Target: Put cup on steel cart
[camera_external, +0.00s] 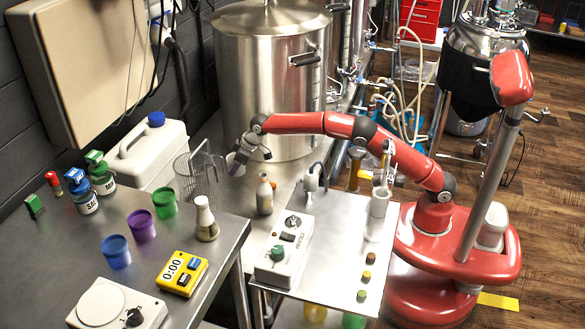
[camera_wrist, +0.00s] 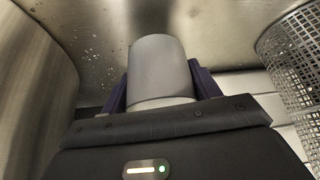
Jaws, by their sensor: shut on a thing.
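The cup (camera_wrist: 163,72) is light grey and shows between the purple fingers of my gripper (camera_wrist: 163,92) in the wrist view. In the external view my gripper (camera_external: 238,168) is shut on the cup (camera_external: 232,160), beside the large steel pot, and the fingers partly hide it. I cannot tell whether the cup touches the surface below. The steel cart (camera_external: 336,222) stands in front of my base, to the right of the gripper.
A white stirrer unit (camera_external: 284,250), a clear cylinder (camera_external: 377,214) and several small caps stand on the cart, with bare top between them. A brown bottle (camera_external: 264,195), a wire basket (camera_external: 196,178) and the steel pot (camera_external: 268,85) surround my gripper.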

